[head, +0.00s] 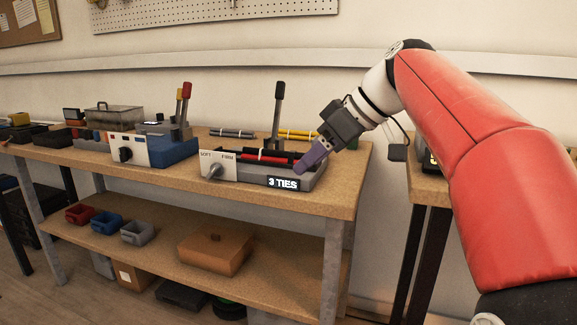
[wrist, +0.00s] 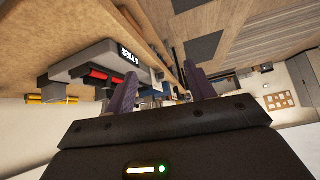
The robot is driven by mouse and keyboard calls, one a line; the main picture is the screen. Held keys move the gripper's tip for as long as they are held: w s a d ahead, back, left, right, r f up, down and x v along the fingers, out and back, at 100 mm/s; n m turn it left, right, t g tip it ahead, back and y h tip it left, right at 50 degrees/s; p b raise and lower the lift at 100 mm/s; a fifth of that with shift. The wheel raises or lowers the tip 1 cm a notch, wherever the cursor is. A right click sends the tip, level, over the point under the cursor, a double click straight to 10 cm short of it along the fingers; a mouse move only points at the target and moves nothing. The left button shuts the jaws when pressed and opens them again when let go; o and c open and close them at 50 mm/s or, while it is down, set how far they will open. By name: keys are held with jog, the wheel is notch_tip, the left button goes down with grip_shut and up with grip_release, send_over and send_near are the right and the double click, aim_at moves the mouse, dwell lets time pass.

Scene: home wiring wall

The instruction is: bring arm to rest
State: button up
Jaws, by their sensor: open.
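My gripper (head: 312,155) is at the right end of the bench, beside and just above the grey device with the "3 TIES" display (head: 284,183). Its purple fingers point down and to the left. In the wrist view the two fingers (wrist: 162,92) stand apart with nothing held between them. The same grey device (wrist: 100,62) shows to the left of the fingers there, with red and black rods lying in it. My red and white arm reaches in from the right. I cannot tell how close the fingertips are to the device.
The wooden bench (head: 345,180) also holds a blue-and-white device (head: 160,150), upright levers, yellow rods (head: 298,134) and dark trays. Small coloured bins (head: 107,222) and a brown box (head: 215,253) are on the lower shelf. A second bench (head: 428,187) stands at the right, beyond a gap.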

jog(key=s+d+f+m+t+h+p, duration=0.1)
jog(key=s+d+f+m+h, duration=0.2)
jog(key=s+f, duration=0.8)
jog(key=s+d+f+m+t+h+p, duration=0.1)
jog(key=s+d+f+m+h, duration=0.3)
jog(key=s+d+f+m, duration=0.3)
jog(key=s+f+m, duration=0.2)
jog(key=s+f, duration=0.2)
jog(key=f, duration=0.1)
jog(key=shift+s+d+f+h, duration=0.2)
jog(key=shift+d+f+h, duration=0.1)
jog(key=shift+d+f, duration=0.1)
